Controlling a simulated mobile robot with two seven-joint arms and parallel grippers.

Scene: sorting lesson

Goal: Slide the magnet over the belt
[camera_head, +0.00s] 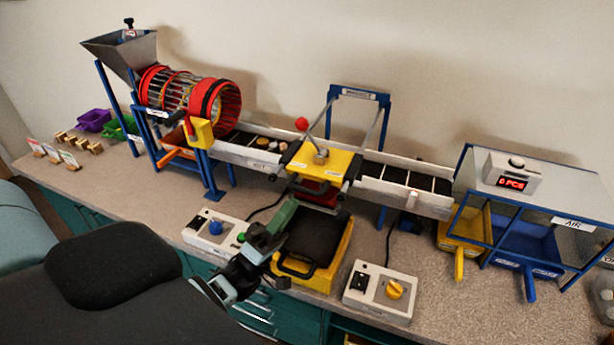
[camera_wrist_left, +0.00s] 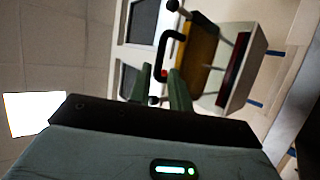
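The magnet (camera_head: 322,157) is a yellow block with a grey knob on top, hung from two slanting rails of a blue frame. It sits over the near side of the belt (camera_head: 398,176), with a black handle (camera_head: 303,184) on its front. My left gripper (camera_head: 284,215) is in front of and below this handle. In the left wrist view its green fingers (camera_wrist_left: 161,90) stand apart, with the black handle (camera_wrist_left: 166,52) just beyond the tips, and the yellow magnet block (camera_wrist_left: 203,52) to the right. I cannot tell whether they touch the handle. My right gripper does not show.
A yellow bin with a black top (camera_head: 313,235) stands below the magnet. Control boxes (camera_head: 217,232) (camera_head: 381,291) flank it. A red drum (camera_head: 215,103) is left, a blue-framed air box (camera_head: 545,195) right. Small pieces (camera_head: 268,144) lie on the belt's left part.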

